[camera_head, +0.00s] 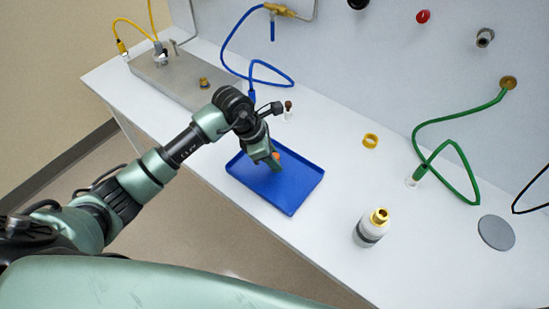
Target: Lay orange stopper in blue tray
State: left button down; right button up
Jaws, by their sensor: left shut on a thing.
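The blue tray (290,193) lies on the white bench in the middle of the view. My left gripper (274,160) points down over the upper part of the tray. It is shut on the orange stopper (277,155), of which only a small part shows beside the fingers. I cannot tell whether the stopper touches the tray floor or is held just above it. The rest of the tray that I see is empty. My right gripper is not in view.
A yellow ring (370,141) and a bottle with a gold neck (371,228) stand right of the tray. A small vial with a dark top (288,111) stands just behind it. A blue hose (268,73), a green hose (447,146) and a grey disc (496,232) lie farther off.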

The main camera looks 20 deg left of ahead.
pick_arm(q)
jog(key=shift+f, duration=0.35)
jog(key=shift+f+b, duration=0.2)
jog(key=shift+b, duration=0.1)
jog(key=c, duration=1.2)
grip_release()
jog(key=shift+r, duration=0.1)
